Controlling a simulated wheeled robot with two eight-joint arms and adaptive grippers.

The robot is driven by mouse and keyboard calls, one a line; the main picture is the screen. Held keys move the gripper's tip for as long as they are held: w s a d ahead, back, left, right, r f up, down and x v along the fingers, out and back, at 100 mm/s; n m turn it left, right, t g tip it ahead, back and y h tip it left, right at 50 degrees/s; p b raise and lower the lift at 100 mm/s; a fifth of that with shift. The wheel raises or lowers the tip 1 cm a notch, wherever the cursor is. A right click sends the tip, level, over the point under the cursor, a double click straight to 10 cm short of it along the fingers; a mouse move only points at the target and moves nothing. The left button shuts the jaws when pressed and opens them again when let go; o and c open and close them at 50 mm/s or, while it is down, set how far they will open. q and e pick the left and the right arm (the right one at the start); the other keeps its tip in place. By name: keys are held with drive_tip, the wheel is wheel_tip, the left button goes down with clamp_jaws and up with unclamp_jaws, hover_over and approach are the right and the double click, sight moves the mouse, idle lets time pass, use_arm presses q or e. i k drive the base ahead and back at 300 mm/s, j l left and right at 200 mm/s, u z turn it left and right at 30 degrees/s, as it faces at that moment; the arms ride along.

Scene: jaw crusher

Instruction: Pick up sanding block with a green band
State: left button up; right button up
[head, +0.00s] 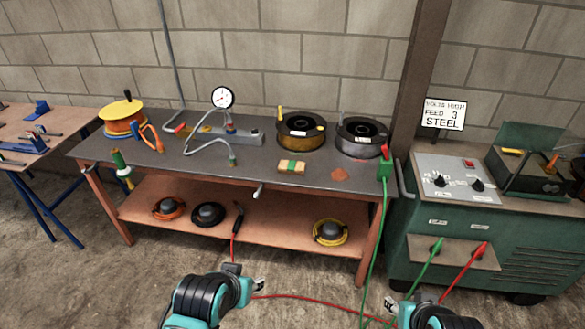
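The sanding block (291,166) is a small tan block with a green band around its middle. It lies flat on the grey top of the workbench (215,180), near the front edge, in the middle of the head view. My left gripper (248,275) is low in the view, in front of the bench and well short of the block. Its fingers look spread, with nothing between them. My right gripper (405,301) is at the bottom right, also away from the block. Its fingers look spread and empty, though partly hidden by its own body.
Wire spools (301,131) and an orange-brown patch (339,174) lie near the block. A pressure gauge (223,97) with a hose stands left. A green clamp (385,167) hangs at the bench's right end. A green welding machine (470,230) stands right. Cables cross the floor.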

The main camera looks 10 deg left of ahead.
sight(295, 167)
drive_tip(key=i+j, duration=0.2)
drive_tip(key=i, duration=0.25)
drive_tip(key=i+j, duration=0.25)
drive_tip(key=i, duration=0.2)
drive_tip(key=i+j, duration=0.2)
drive_tip(key=i, duration=0.25)
drive_tip(key=i+j, duration=0.25)
drive_tip(key=i, duration=0.25)
